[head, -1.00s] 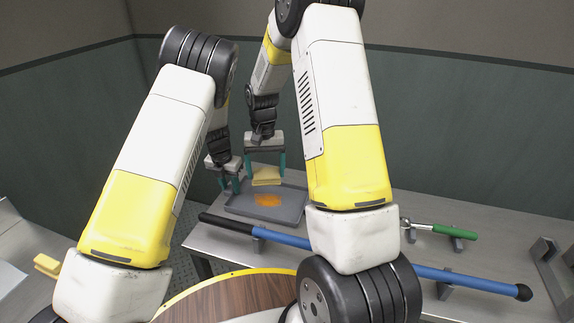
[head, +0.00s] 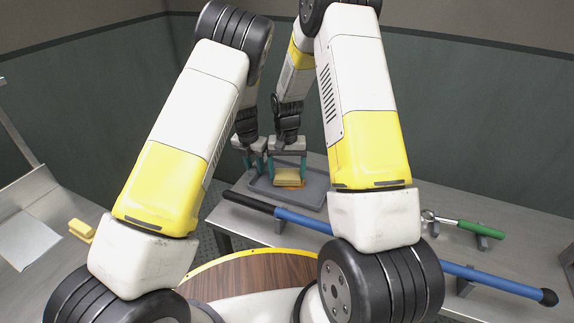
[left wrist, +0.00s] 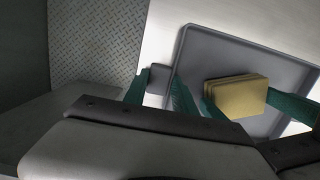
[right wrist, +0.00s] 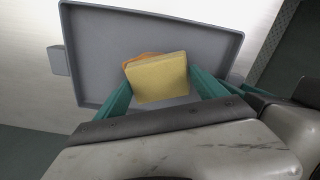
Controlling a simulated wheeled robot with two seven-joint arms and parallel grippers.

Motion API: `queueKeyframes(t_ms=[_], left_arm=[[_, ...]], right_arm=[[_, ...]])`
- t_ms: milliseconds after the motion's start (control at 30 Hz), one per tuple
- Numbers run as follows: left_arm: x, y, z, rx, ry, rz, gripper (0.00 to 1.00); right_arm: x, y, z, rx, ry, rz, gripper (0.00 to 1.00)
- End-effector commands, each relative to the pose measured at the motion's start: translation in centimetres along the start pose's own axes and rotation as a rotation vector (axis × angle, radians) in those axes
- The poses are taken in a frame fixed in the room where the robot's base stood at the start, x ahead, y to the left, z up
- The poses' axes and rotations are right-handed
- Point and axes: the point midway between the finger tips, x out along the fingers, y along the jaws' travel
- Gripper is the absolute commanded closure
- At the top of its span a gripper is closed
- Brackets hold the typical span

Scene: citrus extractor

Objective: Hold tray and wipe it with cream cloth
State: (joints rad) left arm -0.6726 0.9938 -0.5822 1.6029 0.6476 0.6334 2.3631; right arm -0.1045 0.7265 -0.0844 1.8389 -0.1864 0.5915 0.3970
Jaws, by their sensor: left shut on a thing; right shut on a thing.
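The grey tray (head: 312,196) lies on the metal bench, its raised rim all around. My left gripper (head: 255,166) is shut on the tray's small side tab, seen between its teal fingers in the left wrist view (left wrist: 158,80). My right gripper (head: 289,168) is shut on the cream cloth (head: 287,180), a folded thick pad over the tray's middle. The cloth also shows in the right wrist view (right wrist: 160,80). An orange stain (right wrist: 134,60) peeks out beside the cloth, mostly covered by it. I cannot tell whether the cloth touches the tray.
A long blue pole with a black grip (head: 300,220) lies along the bench in front of the tray. A green-handled tool (head: 475,228) rests to the right. A yellow block (head: 81,230) sits on the left surface. My two grippers are close together at the tray.

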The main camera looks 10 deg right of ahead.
Motion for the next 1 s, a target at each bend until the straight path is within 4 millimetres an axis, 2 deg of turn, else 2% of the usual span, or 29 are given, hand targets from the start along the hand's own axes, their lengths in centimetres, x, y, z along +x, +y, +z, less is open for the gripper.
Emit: queueKeyframes(t_ms=[33, 67, 433, 833, 1000], left_arm=[[0.0, 0.0, 0.0, 0.000, -0.001, 0.000, 1.00], [0.0, 0.0, 0.0, 0.000, -0.001, 0.000, 1.00], [0.0, 0.0, 0.0, 0.000, 0.000, 0.000, 1.00], [0.0, 0.0, 0.0, 0.000, -0.001, 0.000, 1.00], [0.0, 0.0, 0.0, 0.000, 0.000, 0.000, 1.00]], right_arm=[[0.9, 0.1, 0.1, 0.001, -0.004, 0.001, 0.51], [0.4, 0.5, 0.1, 0.003, 0.000, 0.000, 0.51], [0.8, 3.6, 1.5, 0.003, -0.002, 0.000, 0.51], [0.8, -0.2, 0.0, -0.001, -0.001, 0.001, 0.51], [-1.6, 0.0, 0.0, 0.000, 0.001, 0.000, 0.51]])
